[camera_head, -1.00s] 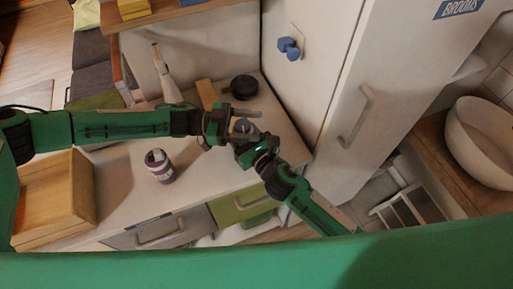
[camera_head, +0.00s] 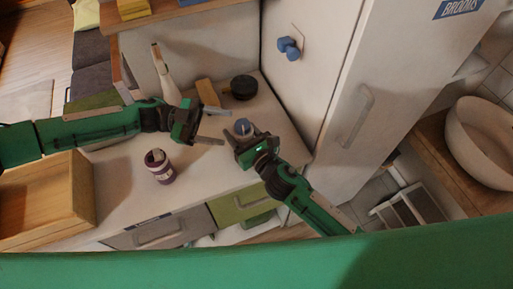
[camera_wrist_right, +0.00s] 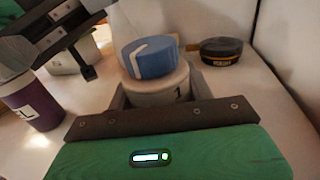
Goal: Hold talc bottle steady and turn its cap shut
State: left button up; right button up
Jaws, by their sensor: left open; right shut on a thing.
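The talc bottle (camera_wrist_right: 155,90) is pale, with a dark mark on its rim, and stands between my right gripper's fingers. Its blue cap (camera_wrist_right: 150,58) sits on top and bears a white angled line. How tight the cap is cannot be told. In the head view the cap (camera_head: 242,126) shows small, and the bottle is mostly hidden. My right gripper (camera_head: 242,134) is shut on the bottle. My left gripper (camera_head: 226,127) is open and empty, just left of the cap and apart from it. Part of it shows at upper left in the right wrist view (camera_wrist_right: 65,40).
A purple jar (camera_head: 160,170) stands on the worktop (camera_head: 125,190) at left. A black round tin (camera_head: 243,88), a wooden block (camera_head: 207,93) and a white bottle (camera_head: 164,72) stand behind. A white cabinet with a blue knob (camera_head: 289,48) rises at right.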

pick_arm(q)
jog(key=s+d+r+m+g+y, duration=0.4)
jog(key=s+m+y, duration=0.1)
jog(key=m, duration=0.6)
jog(key=s+d+r+m+g+y, duration=0.4)
jog(key=s+m, duration=0.4)
jog(key=m, duration=0.4)
jog(key=shift+d+r+g+y, duration=0.15)
jog(key=shift+d+g+y, duration=0.15)
jog(key=shift+g+y, duration=0.35)
jog(key=shift+s+t+y, duration=0.1)
jog(key=shift+t+y, duration=0.15)
